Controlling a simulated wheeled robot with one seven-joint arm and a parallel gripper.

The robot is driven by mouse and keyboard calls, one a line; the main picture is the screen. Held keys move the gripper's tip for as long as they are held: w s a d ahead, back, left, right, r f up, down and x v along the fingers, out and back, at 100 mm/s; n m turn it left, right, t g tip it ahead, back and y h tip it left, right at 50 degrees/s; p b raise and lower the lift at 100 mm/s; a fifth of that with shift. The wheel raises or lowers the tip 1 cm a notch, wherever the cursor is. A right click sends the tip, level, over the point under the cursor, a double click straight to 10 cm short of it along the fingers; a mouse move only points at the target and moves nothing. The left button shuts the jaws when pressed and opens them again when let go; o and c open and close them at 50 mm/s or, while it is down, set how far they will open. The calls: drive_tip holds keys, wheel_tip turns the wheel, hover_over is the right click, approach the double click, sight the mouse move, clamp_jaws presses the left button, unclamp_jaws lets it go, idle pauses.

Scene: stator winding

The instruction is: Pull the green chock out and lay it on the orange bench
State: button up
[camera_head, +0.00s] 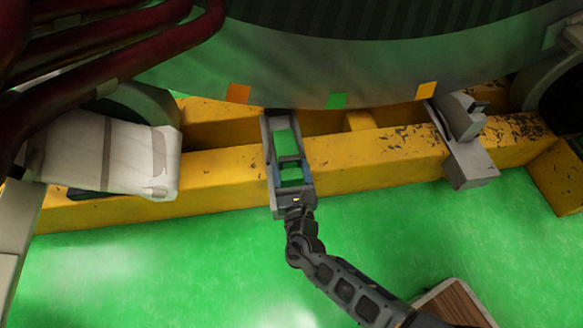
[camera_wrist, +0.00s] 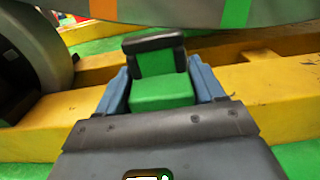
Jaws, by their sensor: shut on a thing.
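The green chock (camera_head: 286,144) sits at the yellow beam, just below the large grey curved stator, in the head view. It also shows in the wrist view (camera_wrist: 162,92), with a dark band across its upper part. My gripper (camera_head: 288,165) reaches over the beam from the front and is shut on the chock, one jaw along each side. Bluish jaw pads flank the chock in the wrist view. The chock's underside and its far end are hidden. I cannot tell whether it touches the stator. No orange bench is clearly identifiable in these views.
The yellow beam (camera_head: 375,153) runs across the view, scuffed and chipped. A grey metal block (camera_head: 468,160) sits on it at right. A white wrapped bundle (camera_head: 105,155) lies at left, under dark red pipes (camera_head: 110,45). A wooden-topped surface (camera_head: 450,303) is at bottom right. Green floor lies open in front.

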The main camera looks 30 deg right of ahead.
drive_tip(key=shift+s, duration=0.1)
drive_tip(key=o, duration=1.6)
drive_tip(key=shift+s+a, duration=0.1)
drive_tip(key=p+v, duration=0.2)
drive_tip(key=v, duration=0.5)
drive_tip(key=shift+s, duration=0.35)
